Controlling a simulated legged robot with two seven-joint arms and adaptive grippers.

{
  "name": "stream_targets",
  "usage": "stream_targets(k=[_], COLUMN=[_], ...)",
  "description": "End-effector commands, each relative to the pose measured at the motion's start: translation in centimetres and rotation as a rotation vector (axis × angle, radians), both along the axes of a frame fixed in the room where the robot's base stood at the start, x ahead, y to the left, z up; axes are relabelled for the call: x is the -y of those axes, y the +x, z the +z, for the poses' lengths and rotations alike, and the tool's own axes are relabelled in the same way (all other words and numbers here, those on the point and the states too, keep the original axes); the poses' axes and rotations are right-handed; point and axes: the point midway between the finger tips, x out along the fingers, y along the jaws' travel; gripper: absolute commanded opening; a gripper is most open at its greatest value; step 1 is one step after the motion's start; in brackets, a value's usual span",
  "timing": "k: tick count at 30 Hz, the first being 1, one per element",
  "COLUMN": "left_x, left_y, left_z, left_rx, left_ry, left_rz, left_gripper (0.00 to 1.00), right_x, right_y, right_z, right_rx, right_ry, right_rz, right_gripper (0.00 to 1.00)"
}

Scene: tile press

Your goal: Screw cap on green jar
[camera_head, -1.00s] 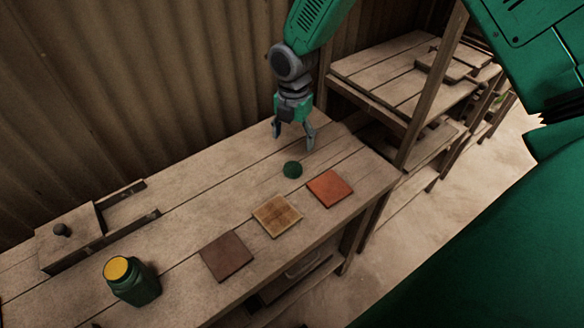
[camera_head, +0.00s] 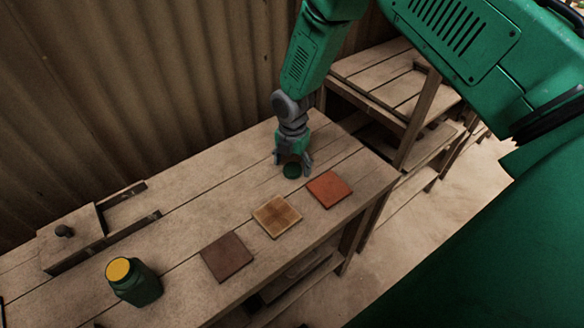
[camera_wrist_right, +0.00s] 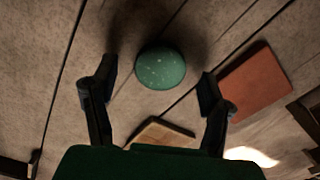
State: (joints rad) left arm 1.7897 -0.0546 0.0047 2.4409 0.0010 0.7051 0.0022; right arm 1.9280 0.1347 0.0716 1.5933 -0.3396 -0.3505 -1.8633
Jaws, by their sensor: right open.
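The green jar (camera_head: 138,287) stands upright at the front left of the workbench, with a yellow top surface (camera_head: 118,269). A small round green cap (camera_head: 292,170) lies on the bench toward the right; in the right wrist view it is a speckled green disc (camera_wrist_right: 161,69). My right gripper (camera_head: 293,164) is open just above the cap, fingers pointing down. In the right wrist view its fingers (camera_wrist_right: 155,88) are spread on both sides of the cap, apart from it. My left gripper is not in view.
A brown tile (camera_head: 227,257), a patterned tan tile (camera_head: 277,216) and an orange-red tile (camera_head: 328,189) lie along the front of the bench (camera_head: 200,205). A wooden press with a knob (camera_head: 72,243) is at the back left. Shelving (camera_head: 385,82) stands at the right.

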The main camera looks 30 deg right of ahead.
Motion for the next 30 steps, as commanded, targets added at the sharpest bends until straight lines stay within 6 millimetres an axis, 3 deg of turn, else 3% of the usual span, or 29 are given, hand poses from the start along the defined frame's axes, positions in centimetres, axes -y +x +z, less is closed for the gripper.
stream_targets(k=[4,14,15,19,30], left_x=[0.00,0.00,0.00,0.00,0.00], left_y=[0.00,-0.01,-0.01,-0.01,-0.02], left_z=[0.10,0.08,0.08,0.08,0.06], left_rx=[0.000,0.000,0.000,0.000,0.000], left_ry=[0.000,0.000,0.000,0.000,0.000], left_rz=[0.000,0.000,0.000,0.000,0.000], left_gripper=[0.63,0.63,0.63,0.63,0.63], right_x=[0.02,0.01,0.01,0.01,0.02], right_y=[0.02,0.01,0.02,0.01,0.05], right_z=[-1.34,-1.45,-1.45,-1.45,-1.19], right_rx=[0.002,0.002,0.002,0.002,0.003], right_ry=[0.001,0.001,0.001,0.001,0.001], right_rz=[-0.002,-0.001,-0.001,-0.001,-0.001], right_gripper=[0.68,0.68,0.65,0.34,0.34])
